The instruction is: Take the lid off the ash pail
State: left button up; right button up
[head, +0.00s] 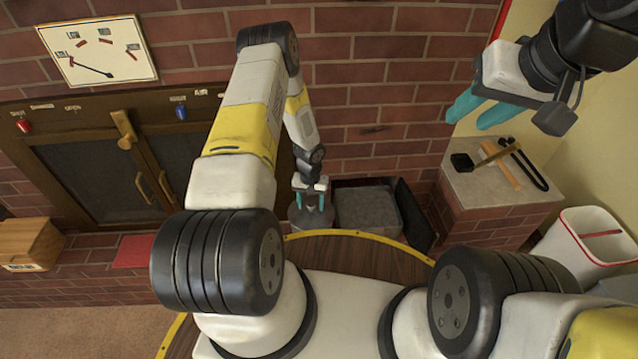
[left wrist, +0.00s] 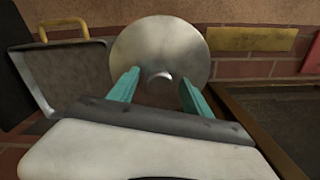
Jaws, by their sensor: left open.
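The ash pail (head: 311,220) is a grey metal pail on the floor by the brick wall, partly hidden by my gripper and the yellow-edged rim in front. In the left wrist view its lid (left wrist: 160,40) is a round grey metal disc with a small knob (left wrist: 160,77) at its middle. My left gripper (head: 312,201) is open above the lid. Its teal fingers (left wrist: 159,80) show on either side of the knob, with a gap to each side; I cannot tell the height. My right gripper (head: 467,118) hangs empty at the upper right, its fingers apart.
A grey open bin (head: 368,207) stands right of the pail. A brick ledge (head: 495,187) holds a shovel and tools. A white red-rimmed bin (head: 590,240) is far right. Fireplace doors (head: 95,180) and a wooden box (head: 30,243) are left.

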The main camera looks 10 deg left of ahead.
aim_at(311, 203)
pick_arm(q)
grip_shut()
jog(key=shift+r, duration=0.15)
jog(key=shift+r, duration=0.15)
notch_tip(311, 203, up, 3)
jog(key=s+d, duration=0.3)
jog(key=s, duration=0.4)
jog(key=s+d+r, duration=0.1)
jog(key=s+d, duration=0.3)
jog(key=s, duration=0.3)
jog(key=shift+s+r, duration=0.2)
jog(key=shift+r, duration=0.05)
jog(key=shift+d+r, duration=0.1)
jog(key=shift+r, duration=2.4)
